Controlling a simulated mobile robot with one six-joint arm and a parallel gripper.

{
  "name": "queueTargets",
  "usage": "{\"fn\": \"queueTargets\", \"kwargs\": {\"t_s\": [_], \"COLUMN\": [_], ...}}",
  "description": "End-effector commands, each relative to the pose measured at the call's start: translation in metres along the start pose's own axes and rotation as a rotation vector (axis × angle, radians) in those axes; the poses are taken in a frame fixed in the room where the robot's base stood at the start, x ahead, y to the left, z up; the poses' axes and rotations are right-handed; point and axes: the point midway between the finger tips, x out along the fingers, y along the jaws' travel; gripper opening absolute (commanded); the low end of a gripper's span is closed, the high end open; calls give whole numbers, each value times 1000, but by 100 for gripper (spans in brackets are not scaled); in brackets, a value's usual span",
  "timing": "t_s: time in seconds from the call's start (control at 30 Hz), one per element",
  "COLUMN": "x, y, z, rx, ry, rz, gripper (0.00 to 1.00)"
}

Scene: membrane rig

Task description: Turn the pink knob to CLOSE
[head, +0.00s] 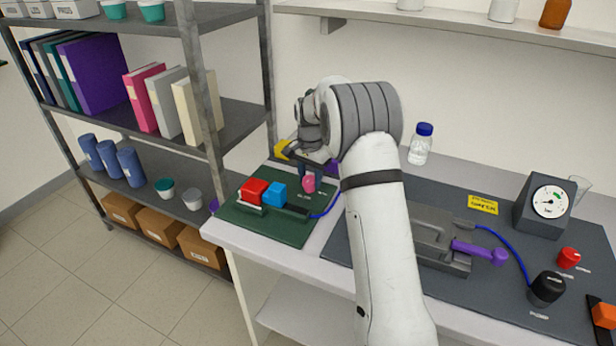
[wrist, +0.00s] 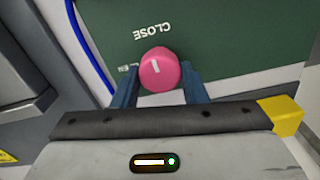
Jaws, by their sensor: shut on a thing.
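The pink knob (wrist: 160,70) sits on the green panel, between the two blue fingers of my gripper (wrist: 157,78) in the wrist view. The fingers are shut on its sides. A short white mark shows on the knob's top. The word CLOSE (wrist: 152,32) reads upside down just beyond the knob, and a second label (wrist: 131,68) is partly hidden by the left finger. In the head view the pink knob (head: 308,184) shows below my gripper (head: 305,170), near the right part of the green panel (head: 270,228).
A red block (head: 253,191) and a blue block (head: 274,194) sit on the green panel left of the knob. A blue tube (head: 325,211) runs from it. Right stand a grey clamp unit with a purple handle (head: 475,250), a gauge (head: 549,202) and a blue-capped bottle (head: 420,146).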

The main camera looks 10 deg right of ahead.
Motion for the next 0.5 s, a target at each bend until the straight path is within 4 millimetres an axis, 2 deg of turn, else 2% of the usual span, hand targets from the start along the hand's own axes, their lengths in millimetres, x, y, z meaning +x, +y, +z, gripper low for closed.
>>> {"fn": "queueTargets", "kwargs": {"t_s": [0.5], "x": [-2], "y": [-2], "z": [0], "rx": [63], "ry": [2], "rz": [-6], "gripper": [16]}}
